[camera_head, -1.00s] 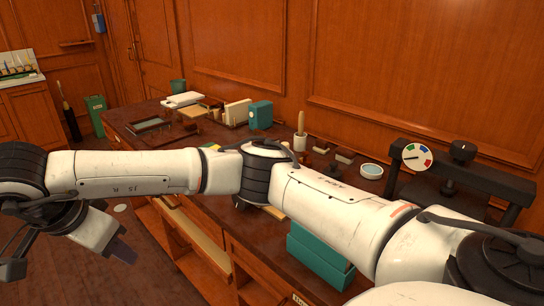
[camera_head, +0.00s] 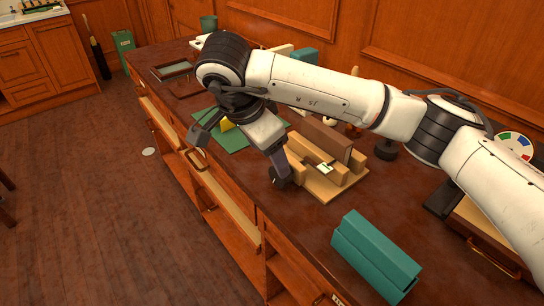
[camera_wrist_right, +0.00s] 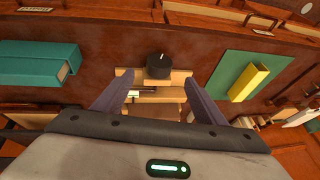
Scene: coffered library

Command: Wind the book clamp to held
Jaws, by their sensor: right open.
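The book clamp (camera_head: 352,176) is a pale wooden frame on the bench with upright wooden blocks and a brown book or board (camera_head: 325,138) standing between them. A small white-and-green label (camera_head: 324,168) sits on it. In the head view the right gripper (camera_head: 281,172) reaches down at the clamp's front edge. My left gripper is not in view.
A teal box (camera_head: 375,255) lies right of the clamp. A green mat (camera_head: 240,142) with a yellow block (camera_head: 226,125) lies left. A coloured dial (camera_head: 515,145) stands at far right. Open drawers (camera_head: 222,198) jut from the bench front.

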